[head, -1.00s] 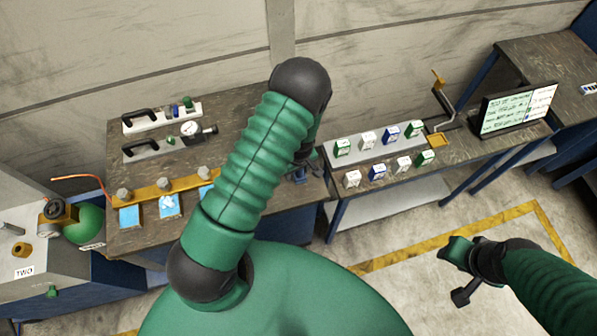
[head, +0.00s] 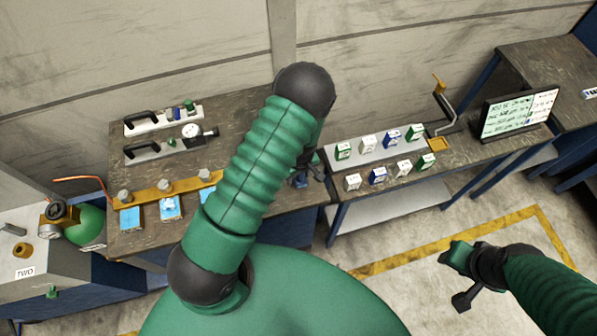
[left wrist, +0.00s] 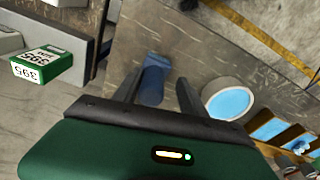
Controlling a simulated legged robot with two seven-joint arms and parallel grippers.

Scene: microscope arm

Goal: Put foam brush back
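A blue object (left wrist: 152,78), which may be the foam brush, shows in the left wrist view on the dark bench top. My left gripper (left wrist: 160,88) is open above it, with the blue object between its fingers in the picture and a gap at the right finger. In the head view a small blue thing (head: 300,181) shows beside my left arm, which hides most of that gripper.
A round pale dish (left wrist: 231,101) with light blue content stands right of the blue object. A yellow rack (head: 165,188) with blue pads lies on the left bench. Several small boxes (head: 392,133) stand on the right bench, beside a monitor (head: 518,112).

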